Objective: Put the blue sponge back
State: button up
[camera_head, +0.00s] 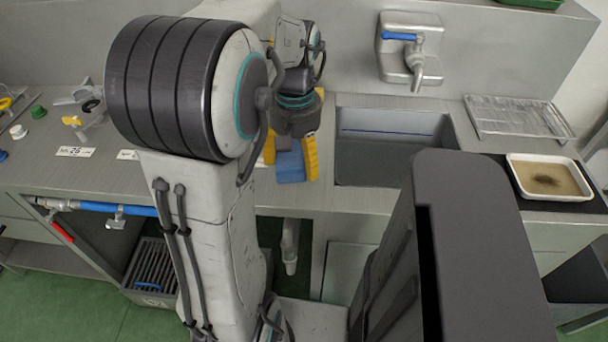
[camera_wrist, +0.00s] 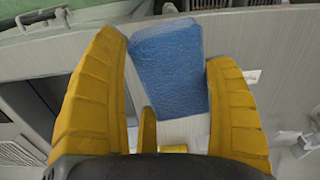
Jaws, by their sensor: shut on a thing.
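The blue sponge (camera_head: 291,168) is a small block between the yellow fingers of my gripper (camera_head: 291,158), over the front part of the grey counter (camera_head: 350,200), left of the sink. In the wrist view the sponge (camera_wrist: 168,68) fills the space between the two yellow fingertips, and my gripper (camera_wrist: 165,60) is shut on it. Its far end sticks out past the fingertips. I cannot tell whether the sponge touches the counter. My arm hides part of the counter to the left.
A sink basin (camera_head: 392,150) lies right of the gripper, below a wall tap (camera_head: 412,50). A wire rack (camera_head: 518,117) and a tray with a dark smear (camera_head: 549,178) are farther right. Number labels (camera_head: 76,152) and small items lie at left.

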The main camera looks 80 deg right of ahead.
jog(key=s+a+m, duration=0.2)
jog(key=s+a, duration=0.1)
jog(key=s, duration=0.2)
jog(key=w+d+f+p, duration=0.1)
jog(key=d+f, duration=0.1)
jog(key=d, duration=0.1)
jog(key=w+d+f+p, duration=0.1)
jog(key=d+f, duration=0.1)
jog(key=d, duration=0.2)
jog(key=w+d+f+p, duration=0.1)
jog(key=d+f+p, duration=0.1)
jog(key=d, duration=0.2)
jog(key=shift+w+f, duration=0.3)
jog(key=shift+f+p, duration=0.65)
jog(key=shift+p, duration=0.05)
jog(key=shift+d+f, duration=0.1)
jog(key=shift+f, duration=1.35)
jog(key=shift+f, duration=0.2)
jog(key=o, duration=1.1)
jog(key=shift+r, duration=0.1)
